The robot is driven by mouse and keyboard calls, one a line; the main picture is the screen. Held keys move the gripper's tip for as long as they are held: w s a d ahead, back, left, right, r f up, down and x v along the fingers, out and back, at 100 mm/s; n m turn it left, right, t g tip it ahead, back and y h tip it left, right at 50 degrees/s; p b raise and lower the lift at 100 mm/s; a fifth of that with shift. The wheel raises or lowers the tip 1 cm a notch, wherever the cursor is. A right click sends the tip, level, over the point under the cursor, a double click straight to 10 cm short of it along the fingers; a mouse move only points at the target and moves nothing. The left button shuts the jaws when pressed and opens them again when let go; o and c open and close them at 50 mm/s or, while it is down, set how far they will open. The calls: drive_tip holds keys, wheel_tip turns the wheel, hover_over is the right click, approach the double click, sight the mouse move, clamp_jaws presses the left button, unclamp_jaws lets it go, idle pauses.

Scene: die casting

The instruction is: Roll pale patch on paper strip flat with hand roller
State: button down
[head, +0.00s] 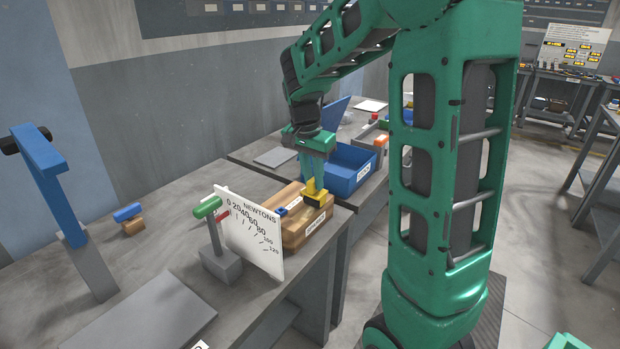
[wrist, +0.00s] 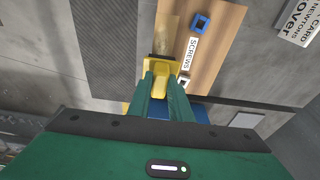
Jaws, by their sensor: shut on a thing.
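My gripper (head: 317,160) is shut on a yellow tool (head: 316,192), above or on the top of a wooden block (head: 300,228). In the wrist view my gripper (wrist: 160,92) has its green fingers on both sides of the yellow tool (wrist: 158,78). A dark edge shows at the tool's far end; whether it is a roller, and whether it touches the surface, I cannot tell. A tan band (wrist: 168,28) runs ahead of the tool along the wood; I cannot tell whether it is the paper strip. I cannot make out a pale patch.
A white NEWTONS dial board (head: 250,232) and a green-topped lever (head: 208,208) stand left of the block. A blue bin (head: 350,172) is behind it. A small blue piece (wrist: 201,23) lies beside the SCREWS label (wrist: 190,55). The grey bench (head: 150,255) has bare room at left.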

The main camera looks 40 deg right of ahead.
drive_tip(key=shift+f, duration=0.15)
drive_tip(key=shift+s+a, duration=0.35)
drive_tip(key=shift+a, duration=0.5)
drive_tip(key=shift+s+a, duration=0.3)
drive_tip(key=shift+a, duration=0.55)
drive_tip(key=shift+s+a, duration=0.3)
drive_tip(key=shift+a, duration=0.6)
drive_tip(key=shift+s+a, duration=0.3)
drive_tip(key=shift+a, duration=0.55)
drive_tip(key=shift+w+d, duration=0.2)
drive_tip(key=shift+d, duration=0.45)
drive_tip(key=shift+w+d, duration=0.25)
drive_tip(key=shift+d, duration=0.35)
drive_tip(key=shift+w+d, duration=0.2)
drive_tip(key=shift+d, duration=0.45)
drive_tip(key=shift+w+d+f, duration=0.1)
drive_tip(key=shift+w+d, duration=0.2)
drive_tip(key=shift+d, duration=0.5)
drive_tip(key=shift+w+d, duration=0.25)
drive_tip(key=shift+d, duration=0.6)
